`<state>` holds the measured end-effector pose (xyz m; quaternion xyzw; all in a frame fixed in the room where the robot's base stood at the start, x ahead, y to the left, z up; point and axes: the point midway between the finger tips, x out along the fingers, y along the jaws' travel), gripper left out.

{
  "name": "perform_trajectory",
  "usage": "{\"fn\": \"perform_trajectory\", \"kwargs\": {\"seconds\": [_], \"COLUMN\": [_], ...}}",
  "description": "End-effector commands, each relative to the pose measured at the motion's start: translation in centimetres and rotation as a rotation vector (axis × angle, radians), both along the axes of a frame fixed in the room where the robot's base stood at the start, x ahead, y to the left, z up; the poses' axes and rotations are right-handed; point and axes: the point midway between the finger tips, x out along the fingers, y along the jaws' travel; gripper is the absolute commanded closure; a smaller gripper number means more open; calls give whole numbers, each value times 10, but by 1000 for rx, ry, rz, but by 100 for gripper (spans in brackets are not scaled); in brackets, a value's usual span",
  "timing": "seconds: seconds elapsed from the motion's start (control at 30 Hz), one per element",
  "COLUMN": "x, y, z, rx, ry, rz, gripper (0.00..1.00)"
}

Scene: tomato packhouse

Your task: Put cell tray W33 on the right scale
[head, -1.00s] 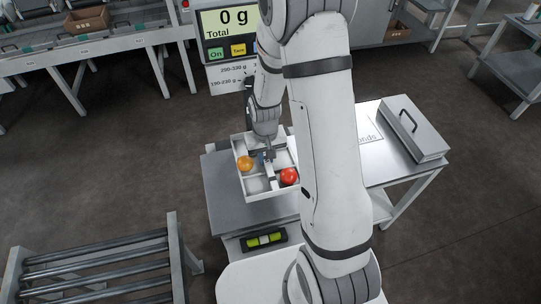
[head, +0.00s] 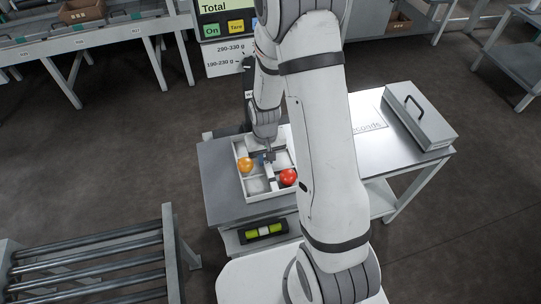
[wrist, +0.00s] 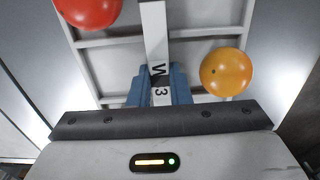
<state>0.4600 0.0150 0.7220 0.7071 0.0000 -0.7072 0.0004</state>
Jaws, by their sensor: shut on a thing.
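The white cell tray W33 (head: 256,197) has several compartments and a raised centre handle. It is at the grey scale platform (head: 217,187) in the middle of the head view; whether it touches the platform I cannot tell. An orange tomato (head: 245,164) is in a left cell and a red tomato (head: 288,177) in a right cell. The wrist view shows the handle (wrist: 155,35) with the letters "W3" partly visible. My gripper (head: 268,157) is shut on this handle, with blue fingers (wrist: 155,88) on both sides of it.
A display (head: 223,22) reading "Total" stands behind the platform; its top is cut off. A steel table (head: 370,112) with a lidded box (head: 420,118) is at the right. A roller conveyor (head: 90,262) lies at lower left. A spirit level (head: 264,231) shows below the platform.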

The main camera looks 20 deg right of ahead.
Motion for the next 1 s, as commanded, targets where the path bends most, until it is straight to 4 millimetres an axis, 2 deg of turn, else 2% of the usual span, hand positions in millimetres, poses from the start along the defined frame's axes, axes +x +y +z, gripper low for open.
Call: {"fn": "perform_trajectory", "kwargs": {"seconds": [0.87,0.9,1.0], "x": [0,0,0], "y": [0,0,0], "z": [-5,-5,-5], "rx": [0,0,0], "ry": [-1,-1,-1], "rz": [1,1,1], "gripper": [100,82,74]}}
